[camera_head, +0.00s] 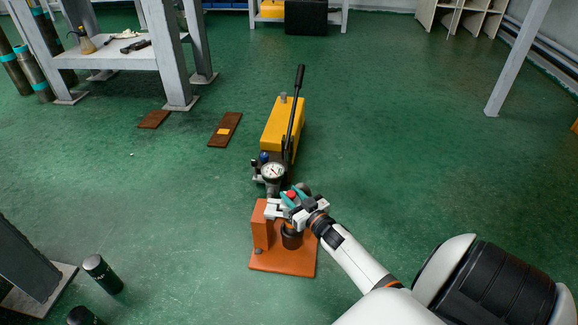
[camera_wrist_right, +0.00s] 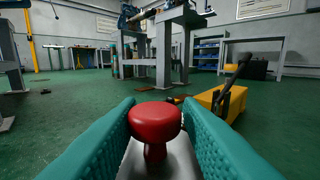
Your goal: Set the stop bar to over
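A red round knob (camera_wrist_right: 155,122) on a short red stem stands on a flat silver bar (camera_wrist_right: 150,168) in the right wrist view. My right gripper (camera_wrist_right: 160,110) has its teal finger pads on both sides of the knob. Both pads lie very near it; I cannot tell whether they press on it. In the head view the right gripper (camera_head: 289,198) is above an orange stand (camera_head: 260,225), with the red knob (camera_head: 291,194) between its fingers. The gripper hides most of the bar and the stand's top. My left gripper is not in view.
A yellow hand pump (camera_head: 284,128) with a black lever and a gauge (camera_head: 273,171) stands just behind the orange stand. Brown plates (camera_head: 225,129) lie on the green floor at left. Dark cylinders (camera_head: 102,273) stand at lower left. The floor to the right is clear.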

